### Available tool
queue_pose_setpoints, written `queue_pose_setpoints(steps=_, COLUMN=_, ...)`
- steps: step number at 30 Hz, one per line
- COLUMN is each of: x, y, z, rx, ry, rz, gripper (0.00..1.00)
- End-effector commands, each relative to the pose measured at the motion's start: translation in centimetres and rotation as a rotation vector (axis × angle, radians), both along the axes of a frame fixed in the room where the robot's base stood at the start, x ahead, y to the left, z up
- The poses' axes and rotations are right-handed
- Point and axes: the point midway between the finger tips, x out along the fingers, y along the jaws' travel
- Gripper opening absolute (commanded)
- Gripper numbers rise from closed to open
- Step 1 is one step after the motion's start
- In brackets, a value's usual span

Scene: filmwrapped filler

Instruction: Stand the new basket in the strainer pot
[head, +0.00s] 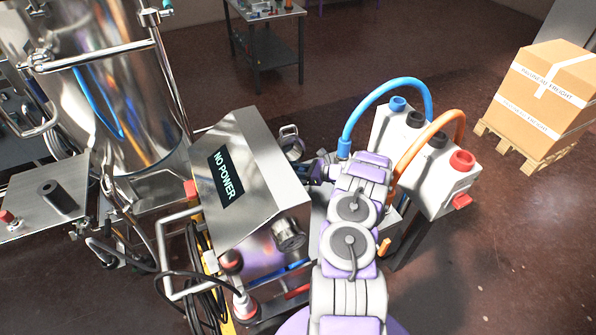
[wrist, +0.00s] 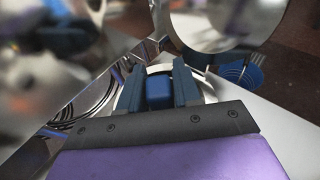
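In the wrist view my gripper (wrist: 157,86) has its two dark blue fingers apart, one on each side of a brighter blue block (wrist: 158,93). The gap at each side is too small to tell whether they grip it. A round silvery rim (wrist: 160,69) shows behind the block. In the head view my gripper (head: 312,172) is beside the steel control box, its fingertips largely hidden. A small metal vessel with a clamp (head: 291,146), possibly the strainer pot, stands behind the box. A blue ringed round thing (wrist: 241,72), possibly a basket, shows right in the wrist view.
The control box (head: 245,190) reading NO POWER stands close left of my arm. A white unit (head: 425,160) with blue and orange hoses (head: 388,88) stands close right. A large steel tank (head: 125,110) is at left. Floor is open toward the carton (head: 545,90) on a pallet.

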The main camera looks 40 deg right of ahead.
Motion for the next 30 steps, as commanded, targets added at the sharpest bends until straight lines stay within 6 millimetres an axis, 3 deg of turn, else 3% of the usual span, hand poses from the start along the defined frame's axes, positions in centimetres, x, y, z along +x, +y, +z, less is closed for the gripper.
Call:
queue_pose_setpoints(steps=4, x=0.0, y=0.5, z=-0.4, rx=0.001, ry=0.007, rz=0.008, gripper=0.57)
queue_pose_setpoints(steps=11, x=-1.0, y=-0.1, z=0.1, rx=-0.001, ry=0.007, rz=0.006, gripper=0.57)
queue_pose_setpoints(steps=22, x=-5.6, y=-3.4, z=1.8, rx=0.001, ry=0.002, rz=0.000, gripper=0.57)
queue_pose_setpoints(steps=30, x=-6.3, y=-3.9, z=2.1, rx=0.002, ry=0.000, rz=0.002, gripper=0.57)
